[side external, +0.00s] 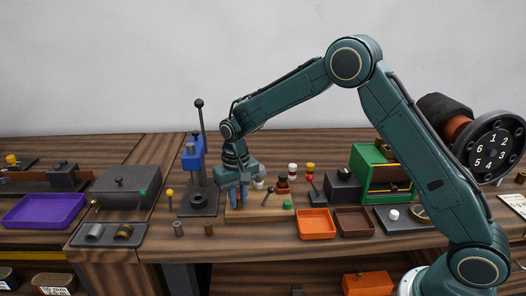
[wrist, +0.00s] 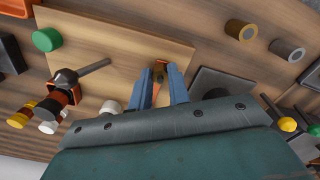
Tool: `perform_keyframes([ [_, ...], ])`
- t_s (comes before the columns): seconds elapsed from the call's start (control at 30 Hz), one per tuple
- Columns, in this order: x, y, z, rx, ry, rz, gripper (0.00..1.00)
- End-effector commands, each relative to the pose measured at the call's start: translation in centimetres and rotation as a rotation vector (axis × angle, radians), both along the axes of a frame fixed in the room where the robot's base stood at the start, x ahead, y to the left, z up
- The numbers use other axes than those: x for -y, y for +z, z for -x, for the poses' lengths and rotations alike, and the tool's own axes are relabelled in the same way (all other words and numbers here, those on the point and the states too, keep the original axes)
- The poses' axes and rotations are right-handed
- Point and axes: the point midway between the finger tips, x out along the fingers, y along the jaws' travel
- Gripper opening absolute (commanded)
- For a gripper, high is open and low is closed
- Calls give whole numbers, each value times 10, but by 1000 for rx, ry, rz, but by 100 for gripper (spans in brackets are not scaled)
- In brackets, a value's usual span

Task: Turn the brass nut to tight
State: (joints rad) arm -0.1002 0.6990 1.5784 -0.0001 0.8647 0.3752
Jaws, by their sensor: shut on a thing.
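My gripper (side external: 240,196) points down at the left part of a light wooden board (side external: 272,215) on the bench. In the wrist view its two blue fingers (wrist: 162,72) are closed around a small brass-brown piece, which looks like the brass nut (wrist: 160,65). The fingers hide most of the nut in the wrist view, and I cannot make it out in the side view. How tight it sits cannot be told.
A blue press (side external: 192,155) with a tall lever stands close left of my gripper. A brass cylinder (side external: 208,229) and a grey cylinder (side external: 178,228) stand in front. An orange tray (side external: 315,223) and a brown tray (side external: 353,222) lie right of the board.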

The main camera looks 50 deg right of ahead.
Motion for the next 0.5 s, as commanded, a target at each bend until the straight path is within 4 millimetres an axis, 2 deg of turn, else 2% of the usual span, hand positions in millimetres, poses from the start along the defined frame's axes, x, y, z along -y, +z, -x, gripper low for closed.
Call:
perform_keyframes([
  [0.3,0,1,-1,3,-4,0,0],
  [0.33,0,1,-1,3,-4,0,20],
  [0.4,0,1,-1,3,-4,0,34],
  [0.43,0,1,-1,3,-3,0,40],
  [0.5,0,1,-1,2,-3,0,40],
])
